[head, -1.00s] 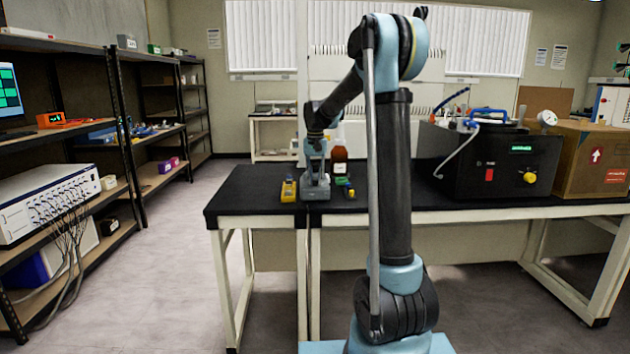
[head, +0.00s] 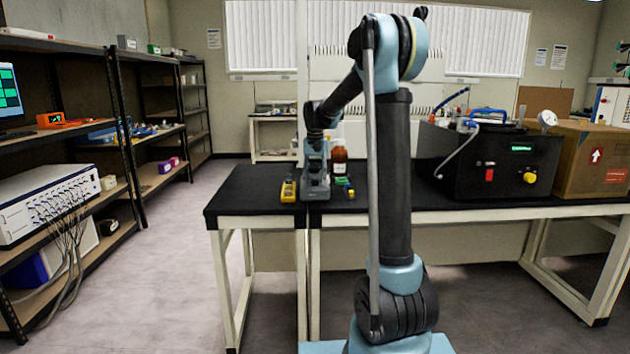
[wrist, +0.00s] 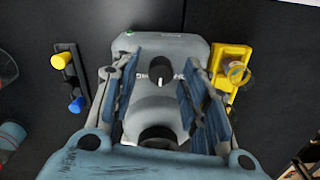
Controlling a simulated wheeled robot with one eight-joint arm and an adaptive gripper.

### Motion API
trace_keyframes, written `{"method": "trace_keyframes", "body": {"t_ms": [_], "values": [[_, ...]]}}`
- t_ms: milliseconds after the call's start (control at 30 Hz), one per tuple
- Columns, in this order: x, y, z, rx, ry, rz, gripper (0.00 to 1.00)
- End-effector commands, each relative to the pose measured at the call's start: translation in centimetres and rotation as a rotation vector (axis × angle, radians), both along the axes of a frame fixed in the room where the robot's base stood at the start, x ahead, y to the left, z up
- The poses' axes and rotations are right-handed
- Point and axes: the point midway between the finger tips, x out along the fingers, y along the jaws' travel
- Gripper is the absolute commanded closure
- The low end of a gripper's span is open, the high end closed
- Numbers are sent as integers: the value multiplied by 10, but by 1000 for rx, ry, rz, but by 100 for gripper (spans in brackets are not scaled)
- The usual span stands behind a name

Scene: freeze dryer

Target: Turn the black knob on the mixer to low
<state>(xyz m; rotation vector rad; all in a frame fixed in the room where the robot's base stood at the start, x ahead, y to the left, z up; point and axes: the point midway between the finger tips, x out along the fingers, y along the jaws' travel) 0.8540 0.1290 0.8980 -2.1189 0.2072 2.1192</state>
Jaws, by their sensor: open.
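The mixer (wrist: 150,120) is a grey device on the black bench top, directly below my gripper in the wrist view. Its black knob (wrist: 160,69) sits between pale marks on the upper part of its body, with a pale line on it. In the head view the mixer (head: 315,190) stands near the bench's front edge, partly hidden by my arm. My gripper (wrist: 160,82) is open, with one blue-grey finger on each side of the knob. It holds nothing. I cannot tell its exact height above the knob.
A yellow holder (wrist: 231,70) with a small vial stands right of the mixer in the wrist view. A dark rack (wrist: 70,75) with yellow, black and blue pieces stands left. A brown bottle (head: 340,162) is behind the mixer. A black machine (head: 497,160) stands farther right.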

Motion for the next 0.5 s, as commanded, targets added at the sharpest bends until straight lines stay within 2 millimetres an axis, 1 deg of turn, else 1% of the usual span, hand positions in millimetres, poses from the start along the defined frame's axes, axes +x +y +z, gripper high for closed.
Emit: {"method": "trace_keyframes", "body": {"t_ms": [167,267,500], "values": [[0,0,14,0,0,0,59],[0,0,30,0,0,0,59],[1,0,76,0,1,0,59]]}}
